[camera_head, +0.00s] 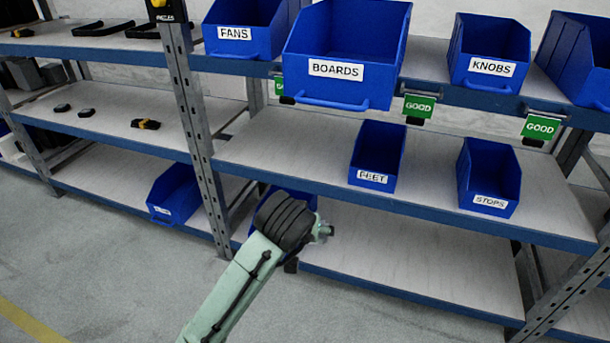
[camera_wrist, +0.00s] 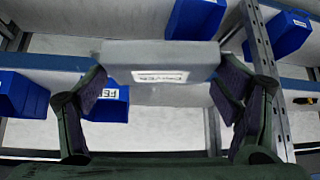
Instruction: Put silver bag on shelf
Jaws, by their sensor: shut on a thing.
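The silver bag (camera_wrist: 160,58) shows in the wrist view as a flat grey block with a white label. My gripper (camera_wrist: 162,80) is shut on it, with one finger at each side. The bag is held in front of the shelf rack and hides part of it. In the head view my arm reaches toward the rack's lower levels; its dark wrist hides the gripper and I cannot make out the bag there. The shelf rack has a wide middle shelf (camera_head: 275,140) and a lower shelf (camera_head: 400,255).
FEET bin (camera_head: 377,157) and STOPS bin (camera_head: 488,180) stand on the middle shelf, with bare board left of FEET. BOARDS bin (camera_head: 345,52) overhangs above. A blue bin (camera_head: 307,196) sits behind my wrist. A metal upright (camera_head: 197,110) stands left. The lower shelf's right is clear.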

